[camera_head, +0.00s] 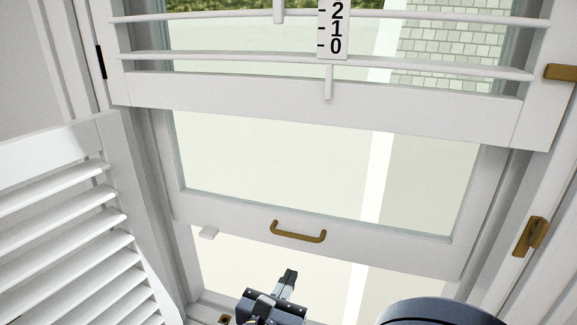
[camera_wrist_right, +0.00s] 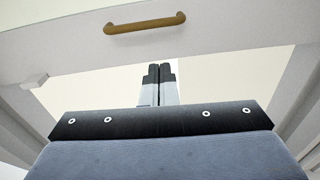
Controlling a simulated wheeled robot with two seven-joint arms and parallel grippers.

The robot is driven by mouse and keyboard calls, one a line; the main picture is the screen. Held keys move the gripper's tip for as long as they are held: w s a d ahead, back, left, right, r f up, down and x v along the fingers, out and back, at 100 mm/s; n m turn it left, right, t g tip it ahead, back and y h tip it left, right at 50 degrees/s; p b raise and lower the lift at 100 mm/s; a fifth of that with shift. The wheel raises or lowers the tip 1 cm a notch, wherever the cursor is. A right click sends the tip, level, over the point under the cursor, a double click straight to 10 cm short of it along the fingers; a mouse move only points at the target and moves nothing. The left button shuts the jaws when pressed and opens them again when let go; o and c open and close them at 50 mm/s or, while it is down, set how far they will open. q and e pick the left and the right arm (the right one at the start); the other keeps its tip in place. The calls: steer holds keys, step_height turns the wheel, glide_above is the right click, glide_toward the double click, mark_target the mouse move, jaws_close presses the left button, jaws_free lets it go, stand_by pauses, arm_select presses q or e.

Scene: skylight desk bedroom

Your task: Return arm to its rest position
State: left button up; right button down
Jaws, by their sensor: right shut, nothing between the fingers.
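My right gripper (camera_head: 288,282) shows at the bottom middle of the head view, below the window's brass handle (camera_head: 298,231). In the right wrist view its two dark fingers (camera_wrist_right: 160,72) are together and hold nothing. The handle also shows in the wrist view (camera_wrist_right: 145,23), above the fingertips and apart from them. A dark rounded part of my own body shows at the bottom right of the head view. My left gripper is not in view.
The white window sash (camera_head: 360,240) is raised, with an open gap below it. A louvred white shutter (camera_head: 75,215) stands at left. White bars (camera_head: 430,67) and a number scale (camera_head: 333,30) cross the upper window. A brass catch (camera_head: 530,237) is on the right frame.

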steer(key=s+d+f+m+g+h, duration=0.1)
steer(key=d+f+m+g, duration=0.1)
steer(key=d+m+g, duration=0.45)
steer(key=s+d+f+m+g+h, duration=0.1)
steer(key=s+d+f+m+g, duration=0.15)
steer(key=d, duration=0.75)
steer(key=s+d+f+m+g+y, duration=0.3)
steer(key=s+d+m+g, duration=0.1)
steer(key=s+d+m, duration=0.25)
steer(key=s+a+r+m+t+y, duration=0.2)
steer(key=s+m+y, duration=0.7)
steer(key=m, duration=0.8)
steer(key=shift+a+r+m, duration=0.15)
steer(key=shift+r+m, duration=0.2)
steer(key=shift+r, duration=0.25)
